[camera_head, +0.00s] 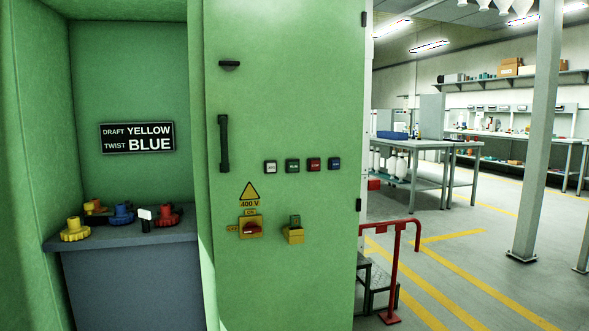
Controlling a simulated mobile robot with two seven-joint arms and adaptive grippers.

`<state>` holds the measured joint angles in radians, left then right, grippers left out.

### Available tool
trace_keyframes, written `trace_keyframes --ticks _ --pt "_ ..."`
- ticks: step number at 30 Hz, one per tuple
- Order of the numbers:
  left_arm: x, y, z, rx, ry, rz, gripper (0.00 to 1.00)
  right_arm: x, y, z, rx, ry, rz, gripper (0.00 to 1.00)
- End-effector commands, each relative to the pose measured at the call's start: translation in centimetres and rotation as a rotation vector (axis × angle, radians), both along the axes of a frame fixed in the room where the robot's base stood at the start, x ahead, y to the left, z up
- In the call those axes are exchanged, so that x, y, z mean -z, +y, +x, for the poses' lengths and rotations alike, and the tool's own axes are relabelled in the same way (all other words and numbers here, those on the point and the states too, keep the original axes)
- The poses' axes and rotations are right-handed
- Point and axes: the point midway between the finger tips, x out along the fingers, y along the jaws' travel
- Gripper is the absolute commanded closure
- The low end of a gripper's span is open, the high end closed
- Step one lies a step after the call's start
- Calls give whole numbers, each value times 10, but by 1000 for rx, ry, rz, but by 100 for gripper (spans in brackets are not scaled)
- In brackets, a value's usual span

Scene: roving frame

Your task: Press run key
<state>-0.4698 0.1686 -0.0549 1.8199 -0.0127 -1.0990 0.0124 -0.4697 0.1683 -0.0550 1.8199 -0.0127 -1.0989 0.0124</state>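Each has a dark frame and small lettering too small to read surely, so I cannot confirm by text which one is run. Nothing covers the keys. Neither of my grippers shows in this view.
A black handle (224,144) juts from the door. Coloured knobs lie on a grey ledge (130,240) at left. A red rail (396,262) stands at right.

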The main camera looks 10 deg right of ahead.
Motion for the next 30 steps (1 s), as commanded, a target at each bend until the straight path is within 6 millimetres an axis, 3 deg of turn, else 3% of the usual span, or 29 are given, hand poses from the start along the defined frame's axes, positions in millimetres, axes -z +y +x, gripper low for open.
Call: trace_keyframes --ticks 4,14,30 --pt "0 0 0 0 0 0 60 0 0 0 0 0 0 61" --pt "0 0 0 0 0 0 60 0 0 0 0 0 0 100" --pt "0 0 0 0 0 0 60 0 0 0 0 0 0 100"
